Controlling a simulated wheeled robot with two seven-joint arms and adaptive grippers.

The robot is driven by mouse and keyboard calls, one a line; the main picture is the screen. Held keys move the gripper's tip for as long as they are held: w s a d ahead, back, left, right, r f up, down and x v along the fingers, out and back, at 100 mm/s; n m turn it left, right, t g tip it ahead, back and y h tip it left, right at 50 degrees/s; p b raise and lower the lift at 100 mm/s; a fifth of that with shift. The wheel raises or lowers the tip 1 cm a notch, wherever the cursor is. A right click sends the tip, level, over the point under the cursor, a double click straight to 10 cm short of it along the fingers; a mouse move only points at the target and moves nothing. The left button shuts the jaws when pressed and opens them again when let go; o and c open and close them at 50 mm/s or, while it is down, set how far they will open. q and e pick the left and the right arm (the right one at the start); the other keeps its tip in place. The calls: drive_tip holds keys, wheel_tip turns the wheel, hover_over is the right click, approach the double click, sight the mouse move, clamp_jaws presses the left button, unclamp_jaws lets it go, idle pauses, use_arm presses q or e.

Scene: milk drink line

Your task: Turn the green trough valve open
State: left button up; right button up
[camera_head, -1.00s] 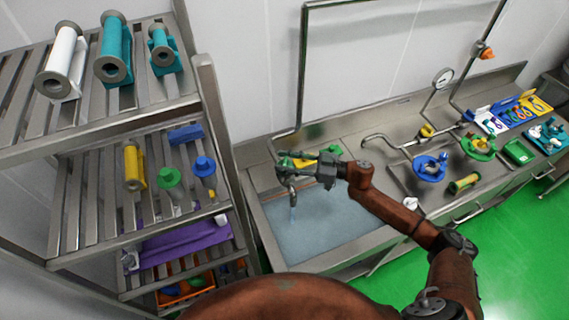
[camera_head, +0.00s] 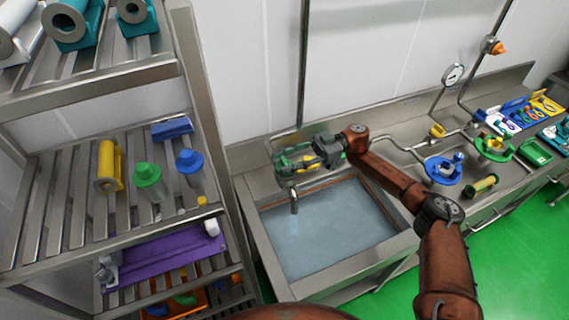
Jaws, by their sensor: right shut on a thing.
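The trough (camera_head: 325,240) is a steel basin holding pale blue water. A short spout (camera_head: 293,203) hangs over its back left, with a thin light stream below it. My right gripper (camera_head: 294,160) is at the back rim above the spout, shut on the green trough valve (camera_head: 283,158), which is mostly hidden behind the fingers. A yellow part (camera_head: 309,163) shows between and behind the fingers. How far the valve is turned cannot be told. My left gripper is out of view.
A steel rack (camera_head: 205,95) with rollers and bottles stands close on the left. Right of the trough, the counter holds a blue wheel-like part (camera_head: 443,170), a green one (camera_head: 494,148), a green-yellow roller (camera_head: 482,184) and a green tray (camera_head: 534,152). A pipe rises behind the trough.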

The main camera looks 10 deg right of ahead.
drive_tip(key=shift+f, duration=0.1)
idle(0.3)
drive_tip(key=o, duration=1.2)
drive_tip(key=shift+c, duration=0.2)
drive_tip(key=w+d, duration=0.2)
drive_tip(key=d, duration=0.9)
drive_tip(key=shift+w+d, duration=0.2)
drive_tip(key=shift+d, duration=0.15)
